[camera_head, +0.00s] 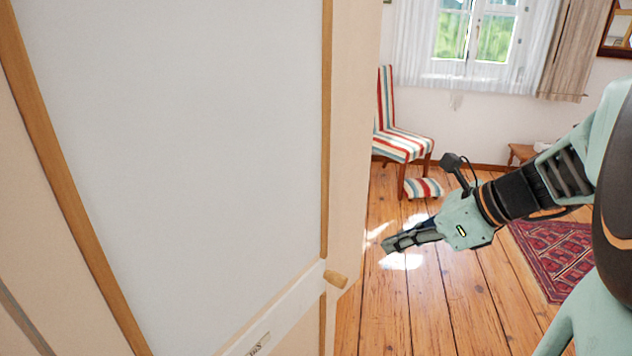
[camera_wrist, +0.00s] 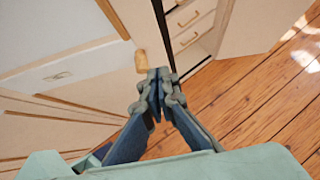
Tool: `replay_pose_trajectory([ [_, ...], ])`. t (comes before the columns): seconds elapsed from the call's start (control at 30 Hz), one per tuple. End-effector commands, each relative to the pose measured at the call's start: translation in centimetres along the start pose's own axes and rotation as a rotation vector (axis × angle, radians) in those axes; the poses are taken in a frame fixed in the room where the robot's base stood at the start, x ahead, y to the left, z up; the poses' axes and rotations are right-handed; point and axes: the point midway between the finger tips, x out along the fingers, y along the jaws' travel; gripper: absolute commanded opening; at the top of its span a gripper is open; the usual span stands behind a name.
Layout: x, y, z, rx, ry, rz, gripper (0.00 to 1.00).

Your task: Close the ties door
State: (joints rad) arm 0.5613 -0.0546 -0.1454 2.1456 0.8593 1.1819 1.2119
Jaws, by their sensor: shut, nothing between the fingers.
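The door (camera_head: 175,150) fills the left of the head view, a pale panel with wooden trim and a small wooden knob (camera_head: 336,279) near its free edge. A small label (camera_head: 259,343) on its cross rail is cut off and hard to read. In the wrist view the door (camera_wrist: 80,75) stands ajar, with a dark gap beside its edge. My gripper (camera_head: 386,246) is shut and empty, to the right of the knob in the head view. In the wrist view its fingertips (camera_wrist: 160,78) appear just below the knob (camera_wrist: 141,61); contact cannot be told.
Drawers (camera_wrist: 190,25) show inside the gap, with another pale panel (camera_wrist: 245,25) to the right. A striped chair (camera_head: 402,143) stands near the window, and a red patterned rug (camera_head: 560,255) lies at right. The wooden floor (camera_head: 410,310) between is clear.

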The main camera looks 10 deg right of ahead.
Motion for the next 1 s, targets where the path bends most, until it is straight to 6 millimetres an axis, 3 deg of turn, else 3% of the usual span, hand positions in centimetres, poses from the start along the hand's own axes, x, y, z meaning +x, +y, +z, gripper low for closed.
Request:
replay_pose_trajectory([
  [0.33,7.5,0.1,-0.1,0.002,0.002,0.005,0.0],
  [0.4,8.1,0.0,1.2,-0.001,0.0,0.002,0.0],
  [0.6,9.6,0.0,2.6,0.0,0.0,0.001,0.0],
  [1.0,9.9,0.0,2.9,0.001,0.0,0.0,0.0],
])
